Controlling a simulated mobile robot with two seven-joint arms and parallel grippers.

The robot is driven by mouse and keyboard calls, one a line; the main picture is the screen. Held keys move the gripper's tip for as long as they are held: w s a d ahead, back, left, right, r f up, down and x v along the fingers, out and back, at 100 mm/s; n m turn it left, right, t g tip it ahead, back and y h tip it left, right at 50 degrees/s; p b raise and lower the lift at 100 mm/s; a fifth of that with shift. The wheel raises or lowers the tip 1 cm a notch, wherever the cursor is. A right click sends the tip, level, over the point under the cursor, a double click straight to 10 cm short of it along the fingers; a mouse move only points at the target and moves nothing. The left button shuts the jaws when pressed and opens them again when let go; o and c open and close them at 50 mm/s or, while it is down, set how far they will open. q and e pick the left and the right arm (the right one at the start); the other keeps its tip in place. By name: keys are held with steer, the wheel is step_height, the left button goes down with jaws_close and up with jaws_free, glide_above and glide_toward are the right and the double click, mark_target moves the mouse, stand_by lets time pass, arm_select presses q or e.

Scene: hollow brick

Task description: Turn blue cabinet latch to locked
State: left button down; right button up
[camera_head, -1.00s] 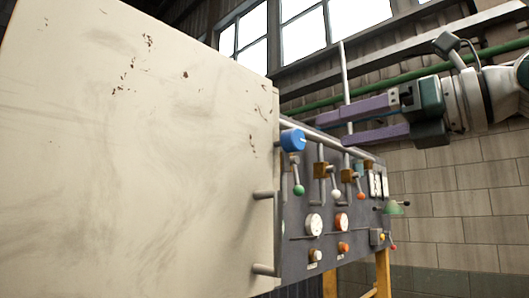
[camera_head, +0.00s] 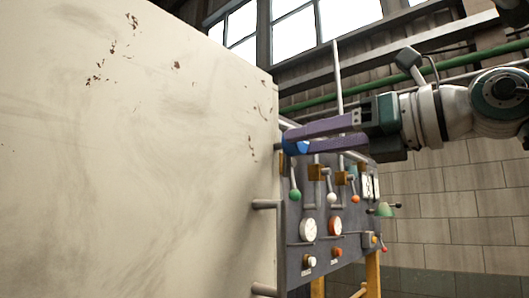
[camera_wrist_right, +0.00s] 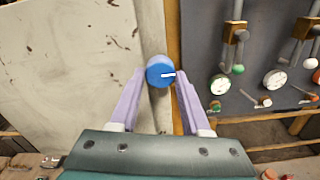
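The blue latch knob (camera_head: 292,144) sits at the upper right edge of the cream cabinet door (camera_head: 140,150). My left gripper is in neither view.
A grey panel (camera_head: 340,215) with levers, gauges and buttons stands right of the door. A green-tipped lever (camera_head: 295,194) hangs just below the knob. Door handle bars (camera_head: 266,204) stick out below. A brick wall (camera_head: 450,205) is behind.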

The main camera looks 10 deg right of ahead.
jaws_close()
steer(key=shift+m, duration=0.4)
steer(key=m+b, duration=0.1)
steer(key=m, duration=0.1)
steer(key=shift+m, duration=0.3)
steer(key=m+p, duration=0.1)
steer(key=m, duration=1.3)
steer(key=shift+r, duration=0.1)
steer(key=shift+m+p, duration=0.3)
steer(key=shift+m, duration=0.2)
